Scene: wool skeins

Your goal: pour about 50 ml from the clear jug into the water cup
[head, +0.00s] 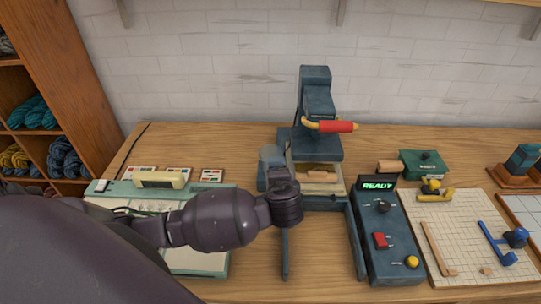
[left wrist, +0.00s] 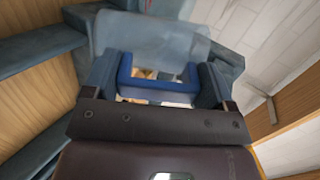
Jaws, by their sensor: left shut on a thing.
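I can make out no clear jug and no water cup in either view. My left gripper (head: 281,180) is in front of the blue-grey press with a red handle (head: 334,127), at its left side. A small blue-grey block shape (head: 270,154) shows just behind the gripper; I cannot tell whether they touch. In the left wrist view, my left gripper (left wrist: 157,84) is shut on a blue U-shaped piece (left wrist: 160,92) between its fingers. A large grey-blue panel (left wrist: 150,38) fills the space beyond it. My right gripper is in neither view.
A pale green device (head: 205,262) lies left, partly behind my arm. A gridded board (head: 455,225) holds small tools at right. Wooden shelves of yarn (head: 85,85) stand far left.

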